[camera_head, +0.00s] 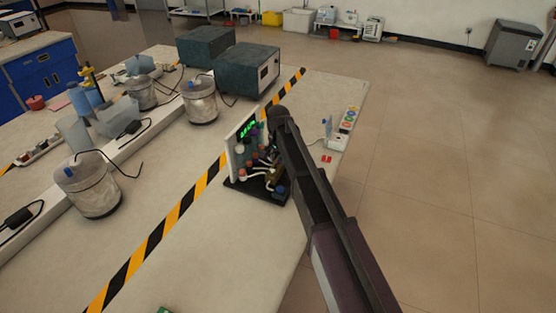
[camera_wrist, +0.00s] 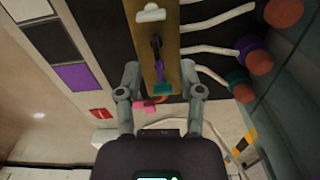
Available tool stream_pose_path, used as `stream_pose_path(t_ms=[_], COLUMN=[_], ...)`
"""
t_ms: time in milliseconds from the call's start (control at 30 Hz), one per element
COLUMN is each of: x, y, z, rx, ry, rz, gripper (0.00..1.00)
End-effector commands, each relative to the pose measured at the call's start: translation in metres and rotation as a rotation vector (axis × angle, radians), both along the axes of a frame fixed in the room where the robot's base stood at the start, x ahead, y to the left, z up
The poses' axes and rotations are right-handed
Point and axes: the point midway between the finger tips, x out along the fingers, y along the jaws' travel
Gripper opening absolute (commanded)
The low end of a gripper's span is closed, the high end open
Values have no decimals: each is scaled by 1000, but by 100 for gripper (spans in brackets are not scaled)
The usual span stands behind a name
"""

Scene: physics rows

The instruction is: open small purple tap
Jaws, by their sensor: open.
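In the wrist view a brass strip (camera_wrist: 173,60) carries a row of small taps: white, black, purple, teal and pink-red. The small purple tap (camera_wrist: 160,71) lies between the black tap (camera_wrist: 156,47) and the teal tap (camera_wrist: 162,88). My gripper (camera_wrist: 160,70) is open, with one finger on each side of the strip and the purple tap between the fingertips. I cannot tell whether a finger touches it. In the head view the tap panel (camera_head: 233,157) stands on the table, with my arm partly in front; the small purple tap is not discernible there.
Larger round knobs, purple (camera_wrist: 257,59), teal (camera_wrist: 240,86) and red-brown (camera_wrist: 284,12), sit to the right with white tubes. The table (camera_head: 150,260) has a striped tape line (camera_head: 180,207). Metal pots (camera_head: 90,187) and dark boxes (camera_head: 247,72) stand farther left and back.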

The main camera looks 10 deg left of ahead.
Motion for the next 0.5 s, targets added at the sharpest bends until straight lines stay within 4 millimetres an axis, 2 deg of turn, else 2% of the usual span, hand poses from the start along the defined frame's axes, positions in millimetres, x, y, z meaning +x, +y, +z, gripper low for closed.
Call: stream_pose_path(t_ms=[67, 500], x=[0, 0], y=[0, 0], z=[0, 40], rx=[0, 0], ry=[0, 0], rz=[-38, -40], gripper=[49, 49])
